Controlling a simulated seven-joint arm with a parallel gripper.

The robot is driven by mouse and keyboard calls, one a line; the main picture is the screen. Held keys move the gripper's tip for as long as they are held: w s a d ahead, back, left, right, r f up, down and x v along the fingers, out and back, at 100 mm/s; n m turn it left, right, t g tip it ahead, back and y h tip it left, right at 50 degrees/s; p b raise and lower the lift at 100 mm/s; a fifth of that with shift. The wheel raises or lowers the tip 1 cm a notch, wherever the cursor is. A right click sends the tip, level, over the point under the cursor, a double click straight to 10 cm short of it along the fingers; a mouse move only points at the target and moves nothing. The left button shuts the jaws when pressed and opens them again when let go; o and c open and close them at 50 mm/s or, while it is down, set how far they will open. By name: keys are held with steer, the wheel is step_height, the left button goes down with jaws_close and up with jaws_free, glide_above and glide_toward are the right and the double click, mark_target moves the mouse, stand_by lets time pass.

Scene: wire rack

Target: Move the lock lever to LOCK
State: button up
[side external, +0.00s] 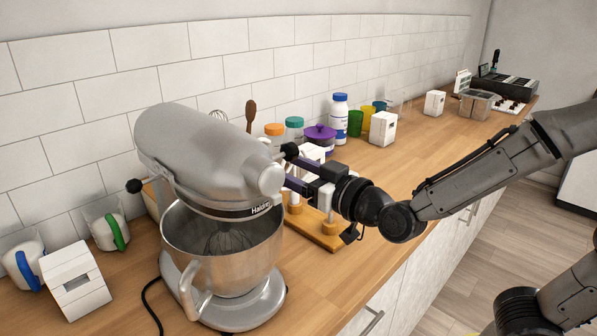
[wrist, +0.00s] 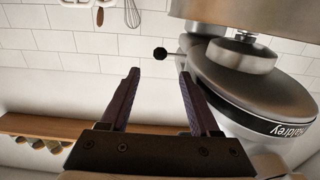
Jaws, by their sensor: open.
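The grey stand mixer (side external: 205,150) stands on the counter with its head down over the steel bowl (side external: 220,245). A black knob (side external: 290,150) shows beside the head near my gripper (side external: 288,169); another black knob (side external: 134,186) sticks out at the mixer's left. No LOCK marking is readable, so I cannot tell which knob is the lock lever. In the wrist view a black knob (wrist: 160,54) appears between and beyond the fingertips of my gripper (wrist: 158,72). My gripper is open and empty, beside the mixer head (wrist: 255,85), whose edge is close to the right finger.
A wooden stand (side external: 320,236) lies under my gripper. Jars, a purple-lidded pot (side external: 320,133) and a white bottle (side external: 340,115) stand behind it. Measuring cups and a white block (side external: 75,280) are left of the mixer. The front right counter is clear.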

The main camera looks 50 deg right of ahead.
steer(key=shift+s, duration=1.25)
steer(key=s+d+r, duration=0.3)
steer(key=d+r, duration=0.4)
steer(key=s+d+f+g, duration=0.1)
steer(key=s+f+g, duration=0.5)
steer(key=s, duration=0.4)
steer(key=s+d+f+g, duration=0.1)
steer(key=s+f+g, duration=0.5)
steer(key=s+f, duration=0.2)
steer(key=shift+s+f, duration=0.4)
steer(key=shift+s, duration=0.65)
